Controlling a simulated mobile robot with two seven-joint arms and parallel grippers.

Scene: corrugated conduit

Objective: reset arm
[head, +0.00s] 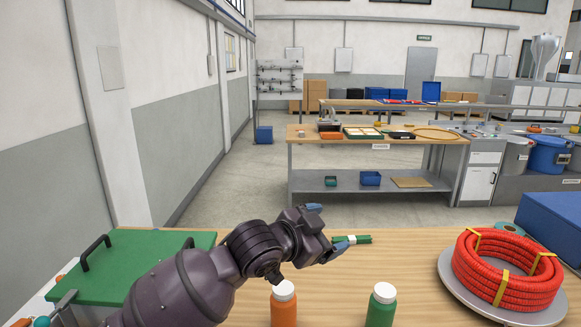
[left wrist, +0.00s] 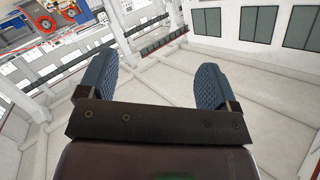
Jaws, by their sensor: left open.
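My left arm comes in from the left over the wooden table in the head view. Its gripper (head: 331,230) is open and above the table top, with blue-grey fingertips spread apart. In the left wrist view the two blue ridged fingers (left wrist: 153,85) stand wide apart with nothing between them. That view looks up and away at the walls and ceiling of the hall. A green and white item (head: 352,239) lies on the table by the lower fingertip; I cannot tell whether they touch. My right gripper is not in view.
An orange bottle (head: 284,306) and a green bottle (head: 381,306) stand at the table's front. A red corrugated conduit coil (head: 507,268) lies on a grey round plate at the right. A green board (head: 140,265) is at the left, a blue box (head: 545,222) at the right edge.

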